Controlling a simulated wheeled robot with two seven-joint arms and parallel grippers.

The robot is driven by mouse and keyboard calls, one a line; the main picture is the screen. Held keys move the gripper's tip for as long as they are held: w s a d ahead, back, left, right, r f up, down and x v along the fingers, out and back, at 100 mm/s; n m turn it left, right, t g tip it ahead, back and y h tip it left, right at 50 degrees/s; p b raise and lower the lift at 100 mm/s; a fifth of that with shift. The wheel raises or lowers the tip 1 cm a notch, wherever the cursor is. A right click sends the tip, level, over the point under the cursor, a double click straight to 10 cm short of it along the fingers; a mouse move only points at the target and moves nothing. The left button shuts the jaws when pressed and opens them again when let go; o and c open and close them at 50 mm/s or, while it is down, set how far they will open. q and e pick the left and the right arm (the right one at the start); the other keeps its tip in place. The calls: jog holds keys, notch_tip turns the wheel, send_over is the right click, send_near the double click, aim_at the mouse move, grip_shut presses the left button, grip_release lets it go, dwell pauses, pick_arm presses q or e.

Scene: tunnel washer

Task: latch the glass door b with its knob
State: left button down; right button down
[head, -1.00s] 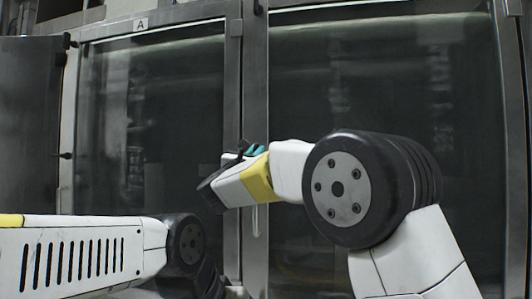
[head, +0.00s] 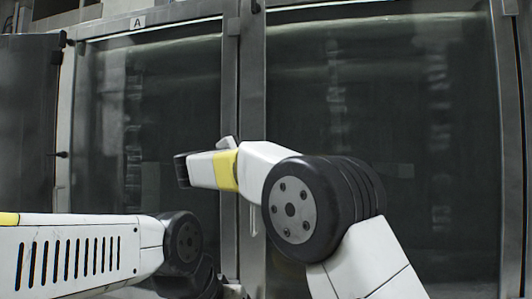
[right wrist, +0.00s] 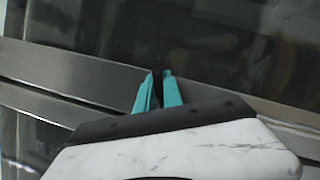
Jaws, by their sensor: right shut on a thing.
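The glass door on the right (head: 420,150), which I take for door b as its label is not in view, looks flush with its steel frame. A dark knob (head: 256,7) shows at the top of the centre post. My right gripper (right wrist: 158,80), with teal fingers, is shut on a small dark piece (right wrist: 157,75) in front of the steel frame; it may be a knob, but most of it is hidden. In the head view my right wrist crosses the centre post and hides the fingers. My left arm shows at the lower left; its gripper is not in view.
The left glass door (head: 165,130) carries an A label (head: 137,22) above it. A dark panel (head: 28,120) stands at the far left. A pale bar handle (head: 254,218) sits low on the centre post, below my right arm.

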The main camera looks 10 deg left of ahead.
jog(key=m, duration=0.1)
jog(key=m+g, duration=0.1)
jog(key=m, duration=0.1)
jog(key=f+m+g, duration=0.1)
jog(key=shift+a+m, duration=0.25)
jog(key=shift+m, duration=0.15)
jog(key=shift+m+y, duration=0.3)
jog(key=c, duration=1.5)
grip_release()
jog(key=shift+a, duration=0.1)
jog(key=shift+r, duration=0.1)
jog(key=v, duration=0.7)
jog(key=shift+s, duration=0.35)
